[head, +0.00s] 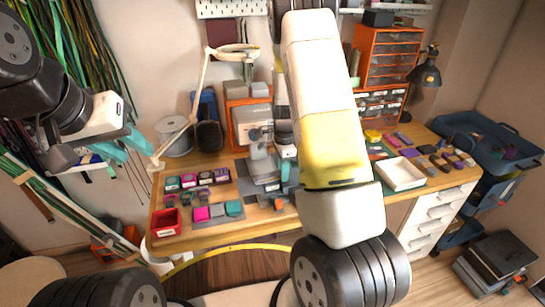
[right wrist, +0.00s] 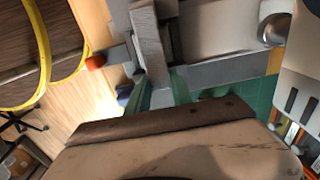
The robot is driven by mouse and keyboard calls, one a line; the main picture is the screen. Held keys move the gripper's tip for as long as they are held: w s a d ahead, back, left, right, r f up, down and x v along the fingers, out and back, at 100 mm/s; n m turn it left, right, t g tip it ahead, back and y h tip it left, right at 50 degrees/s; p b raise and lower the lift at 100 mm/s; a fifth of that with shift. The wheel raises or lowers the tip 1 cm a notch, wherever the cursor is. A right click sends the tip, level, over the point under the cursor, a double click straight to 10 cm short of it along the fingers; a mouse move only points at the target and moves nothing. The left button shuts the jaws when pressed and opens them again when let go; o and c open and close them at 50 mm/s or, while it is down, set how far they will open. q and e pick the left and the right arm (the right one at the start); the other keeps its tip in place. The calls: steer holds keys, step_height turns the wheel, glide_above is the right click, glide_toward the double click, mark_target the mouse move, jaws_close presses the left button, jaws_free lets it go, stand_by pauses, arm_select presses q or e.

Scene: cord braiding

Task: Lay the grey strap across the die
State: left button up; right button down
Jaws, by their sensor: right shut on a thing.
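My right gripper (right wrist: 159,90) has teal fingers and is shut on the end of a grey strap (right wrist: 149,42) in the right wrist view. The strap runs away from the fingertips over a grey metal press (right wrist: 215,35). In the head view the press (head: 260,160) stands at the table's middle, and my right arm hides much of the right gripper beside it. The die cannot be told apart from the press's other grey parts, so I cannot tell whether the strap touches it. My left gripper (head: 130,152) is open and empty, left of the table.
The wooden table (head: 240,232) holds a red bin (head: 166,222), several coloured pieces on grey mats, a lamp (head: 203,85) and a spool (head: 174,138) at left. A white tray (head: 400,174) lies at right. An orange drawer cabinet (head: 388,58) stands behind.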

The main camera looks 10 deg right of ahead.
steer(key=shift+f, duration=0.15)
steer(key=c, duration=1.1)
jaws_free()
steer(key=shift+o, duration=0.2)
steer(key=shift+r, duration=3.9)
